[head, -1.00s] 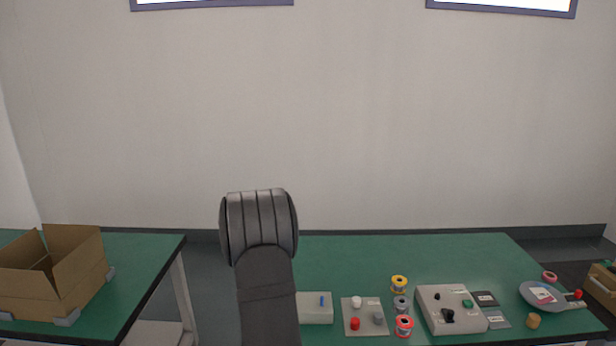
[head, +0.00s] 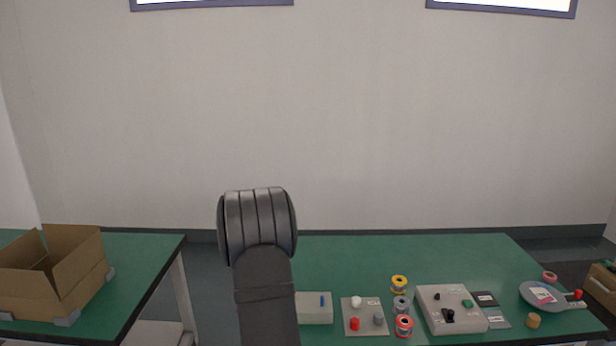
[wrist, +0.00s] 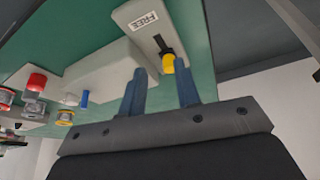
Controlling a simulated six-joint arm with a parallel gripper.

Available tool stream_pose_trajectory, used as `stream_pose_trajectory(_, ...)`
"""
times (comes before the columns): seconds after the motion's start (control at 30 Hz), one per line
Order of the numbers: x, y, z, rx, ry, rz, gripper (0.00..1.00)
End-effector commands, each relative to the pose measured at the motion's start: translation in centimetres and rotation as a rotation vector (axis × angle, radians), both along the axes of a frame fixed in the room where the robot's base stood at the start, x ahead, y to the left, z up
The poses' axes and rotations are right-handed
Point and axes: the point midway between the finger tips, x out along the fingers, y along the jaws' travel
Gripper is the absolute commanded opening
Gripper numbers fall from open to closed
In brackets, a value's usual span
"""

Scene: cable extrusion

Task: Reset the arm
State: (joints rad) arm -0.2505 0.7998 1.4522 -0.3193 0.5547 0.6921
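My arm (head: 258,228) stands in the middle of the head view, with a rounded dark joint at the top. My gripper (wrist: 160,78) shows in the wrist view, its two blue-grey fingers apart. Between the fingertips in the picture is a yellow-tipped black lever (wrist: 168,63) on a pale box labelled FREE (wrist: 145,22); I cannot tell how far it is from the fingers. Nothing is visibly held. The gripper is hidden in the head view.
The green table (head: 430,255) carries a white box with a blue switch (head: 315,308), a button plate (head: 365,328), several spools (head: 399,284) and a control box (head: 434,298). An open cardboard box (head: 60,290) stands on the left table. The green table's back is clear.

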Motion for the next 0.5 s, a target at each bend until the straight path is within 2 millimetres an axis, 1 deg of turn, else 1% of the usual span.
stream_pose_trajectory(0.03,-0.3,0.1,1.0,0.001,-0.003,0.002,0.30)
stream_pose_trajectory(0.5,-3.5,0.7,8.8,0.000,-0.003,0.000,0.30)
